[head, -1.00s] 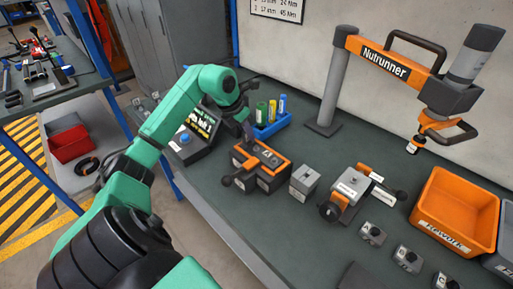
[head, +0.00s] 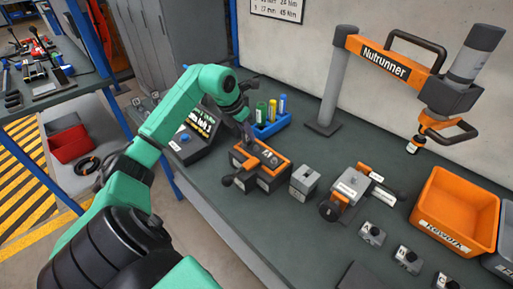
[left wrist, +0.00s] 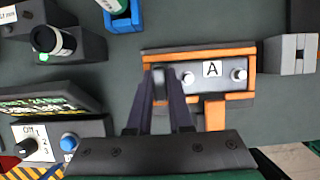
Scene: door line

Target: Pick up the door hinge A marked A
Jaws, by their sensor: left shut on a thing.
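The door hinge A (left wrist: 212,84) is a dark grey plate with a white label "A" and pale round studs. It lies in an orange and black fixture (head: 284,172) on the bench in the head view. The fixture also shows in the left wrist view (left wrist: 215,116). My left gripper (head: 247,137) reaches down at the fixture's far left. In the left wrist view my left gripper (left wrist: 171,72) is shut on the hinge's left end, which the fingers partly hide. The hinge still sits within the fixture. My right gripper is not in view.
A grey block (head: 304,181) stands just right of the fixture. A blue bin (head: 270,126) with bottles is behind it, and a control box (head: 193,142) is to its left. The Nutrunner arm (head: 390,57) and an orange crate (head: 456,211) are at the right.

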